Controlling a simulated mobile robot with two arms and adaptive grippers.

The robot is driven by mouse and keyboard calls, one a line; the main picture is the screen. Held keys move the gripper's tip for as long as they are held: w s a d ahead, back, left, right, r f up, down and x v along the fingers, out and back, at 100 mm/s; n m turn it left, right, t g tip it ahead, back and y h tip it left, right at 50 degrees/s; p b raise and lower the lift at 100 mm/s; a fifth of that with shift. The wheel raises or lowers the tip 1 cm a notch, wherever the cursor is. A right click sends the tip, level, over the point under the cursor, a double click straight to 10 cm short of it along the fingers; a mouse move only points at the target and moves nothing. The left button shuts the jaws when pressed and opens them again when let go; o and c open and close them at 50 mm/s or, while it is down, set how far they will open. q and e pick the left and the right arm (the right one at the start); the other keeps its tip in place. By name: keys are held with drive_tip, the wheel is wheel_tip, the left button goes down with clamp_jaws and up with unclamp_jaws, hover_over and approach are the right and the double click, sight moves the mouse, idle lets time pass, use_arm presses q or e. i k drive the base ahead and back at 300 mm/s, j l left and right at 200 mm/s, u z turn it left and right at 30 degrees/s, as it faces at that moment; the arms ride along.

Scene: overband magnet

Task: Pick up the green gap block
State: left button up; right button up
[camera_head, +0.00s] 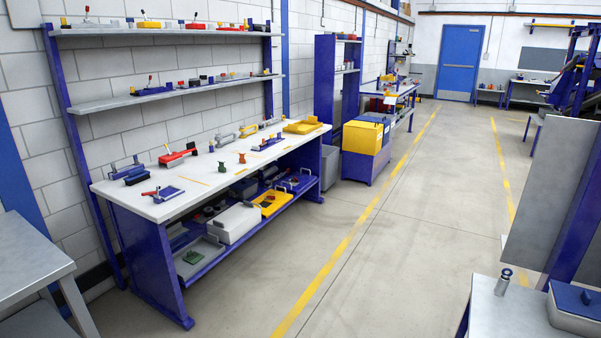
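Two green things show. A small flat dark green piece (193,257) lies in an open grey tray (213,247) at the near end of the workbench's lower shelf. A tiny dark green upright piece (221,167) stands on the white top of the workbench (181,207), left of an orange-brown piece (242,158). Both are too small and far to tell which is the gap block. Neither of my grippers is in view.
A yellow line (345,240) runs along the clear concrete aisle beside the workbench. A grey table (30,255) stands at the near left. A bench with a blue-lidded box (575,305) is at the near right. A yellow bin (363,138) stands beyond the workbench.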

sight(220, 168)
drive_tip(key=i+u, duration=0.4)
drive_tip(key=i, duration=1.7)
drive_tip(key=i+j, duration=0.1)
drive_tip(key=i, duration=0.6)
drive_tip(key=i+z, duration=0.15)
drive_tip(key=i, duration=0.5)
drive_tip(key=i+j, duration=0.2)
drive_tip(key=i, duration=0.5)
drive_tip(key=k+j+u, duration=0.25)
drive_tip(key=j+u, duration=0.2)
